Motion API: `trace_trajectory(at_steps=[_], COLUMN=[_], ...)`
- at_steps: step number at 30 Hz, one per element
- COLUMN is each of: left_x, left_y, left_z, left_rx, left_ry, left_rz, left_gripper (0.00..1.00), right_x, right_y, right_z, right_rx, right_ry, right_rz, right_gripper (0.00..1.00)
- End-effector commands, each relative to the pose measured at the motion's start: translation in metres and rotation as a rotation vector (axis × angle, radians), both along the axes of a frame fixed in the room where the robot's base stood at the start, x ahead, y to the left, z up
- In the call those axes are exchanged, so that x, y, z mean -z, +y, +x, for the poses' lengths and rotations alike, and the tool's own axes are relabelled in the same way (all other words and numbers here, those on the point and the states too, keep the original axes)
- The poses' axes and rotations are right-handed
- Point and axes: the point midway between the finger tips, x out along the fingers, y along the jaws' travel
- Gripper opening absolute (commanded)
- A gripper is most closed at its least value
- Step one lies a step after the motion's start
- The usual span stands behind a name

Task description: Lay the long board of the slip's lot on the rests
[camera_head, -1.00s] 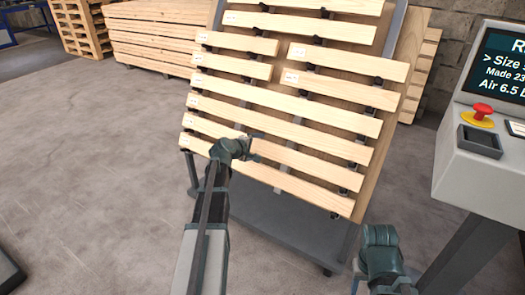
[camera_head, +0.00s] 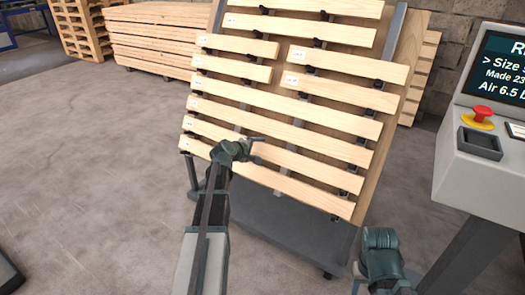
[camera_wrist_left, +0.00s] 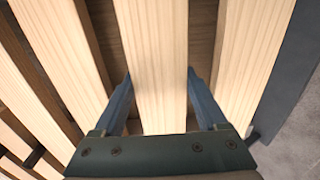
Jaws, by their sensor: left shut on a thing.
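Long pale boards with small white labels hang in rows on a tilted rack; the label writing is too small to read. My left gripper (camera_head: 257,149) is at the second board from the bottom (camera_head: 315,168). In the left wrist view, the fingers of the left gripper (camera_wrist_left: 158,75) straddle this board (camera_wrist_left: 155,45), one on each long edge, and are shut on it. It still lies in line with its neighbours; I cannot tell whether it is lifted. Part of my right arm shows at the lower right, but its fingers do not. I see no rests.
The lowest board (camera_head: 300,191) lies close below the held one. Two short boards (camera_head: 240,44) sit higher on the left. A console (camera_head: 465,175) with a red button (camera_head: 483,113) and partly cut-off screen stands right. Stacked timber (camera_head: 155,45) is behind. The floor on the left is clear.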

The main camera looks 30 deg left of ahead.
Motion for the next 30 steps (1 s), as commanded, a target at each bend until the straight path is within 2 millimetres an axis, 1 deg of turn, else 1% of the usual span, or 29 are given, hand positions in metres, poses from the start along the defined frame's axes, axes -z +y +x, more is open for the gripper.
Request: trace_trajectory(at_steps=[20, 30], left_x=[-0.008, -0.02], left_y=[0.0, 0.001], left_z=[-0.001, -0.022], left_rx=[-0.001, 0.0], left_ry=[-0.001, 0.0], left_rz=[0.0, -0.001], left_gripper=[0.0, 0.0], right_x=[-0.008, -0.02], right_y=[0.0, 0.0], right_z=[0.0, 0.0], right_rx=[0.0, 0.0], right_ry=[0.0, 0.0], right_rz=[0.0, 0.0], right_gripper=[0.5, 0.5])
